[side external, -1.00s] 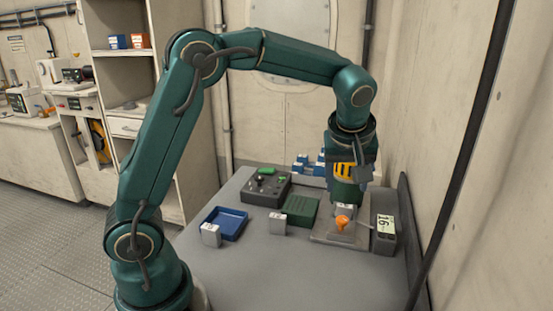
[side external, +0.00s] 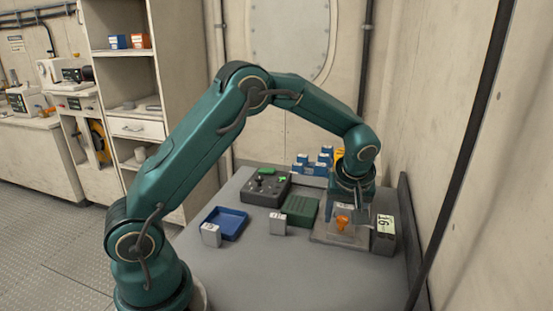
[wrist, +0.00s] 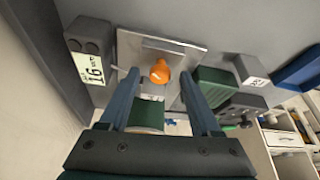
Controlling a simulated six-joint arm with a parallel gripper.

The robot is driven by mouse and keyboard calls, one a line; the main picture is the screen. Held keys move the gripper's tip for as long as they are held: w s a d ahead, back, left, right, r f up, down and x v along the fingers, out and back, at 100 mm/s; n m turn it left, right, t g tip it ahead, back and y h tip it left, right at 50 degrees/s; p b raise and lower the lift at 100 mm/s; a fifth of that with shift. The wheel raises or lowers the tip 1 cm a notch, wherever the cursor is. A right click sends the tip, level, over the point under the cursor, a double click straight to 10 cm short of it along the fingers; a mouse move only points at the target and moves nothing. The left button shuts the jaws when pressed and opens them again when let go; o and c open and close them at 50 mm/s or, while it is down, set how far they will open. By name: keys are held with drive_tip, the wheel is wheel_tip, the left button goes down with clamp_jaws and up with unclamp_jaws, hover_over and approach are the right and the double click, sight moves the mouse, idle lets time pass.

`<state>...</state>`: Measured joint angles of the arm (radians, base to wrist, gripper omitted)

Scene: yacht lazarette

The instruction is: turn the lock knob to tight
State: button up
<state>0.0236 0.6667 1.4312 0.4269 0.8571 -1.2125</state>
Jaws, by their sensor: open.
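The orange lock knob (side external: 342,223) stands on a grey metal plate (side external: 322,237) at the right of the bench. In the wrist view the knob (wrist: 160,72) shows between the tips of my two fingers. My gripper (wrist: 158,77) is open, with one finger to each side of the knob in the picture and no clear contact. In the side view my gripper (side external: 352,210) is low over the plate, and its fingers are partly hidden. A grey box with a display (side external: 384,234) sits beside the plate; its label looks like 16. Any mark for tight is not readable.
A green ribbed block (side external: 300,210) lies left of the plate, with a dark control box (side external: 266,188) behind it. A blue tray (side external: 226,223) and small white blocks are farther left. Blue boxes stand behind. The wall is close on the right. The front of the bench is clear.

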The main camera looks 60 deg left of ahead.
clamp_jaws()
drive_tip(key=shift+m, duration=0.3)
drive_tip(key=m, duration=0.2)
drive_tip(key=m+t+h, duration=0.1)
drive_tip(key=m, duration=0.1)
drive_tip(key=shift+s+a, duration=0.15)
drive_tip(key=shift+a, duration=0.05)
drive_tip(key=m+h, duration=0.1)
drive_tip(key=m, duration=0.1)
drive_tip(key=m+t+h, duration=0.1)
drive_tip(key=m, duration=0.2)
drive_tip(key=shift+a+m, duration=0.15)
drive_tip(key=shift+m, duration=0.15)
drive_tip(key=shift+h, duration=0.3)
unclamp_jaws()
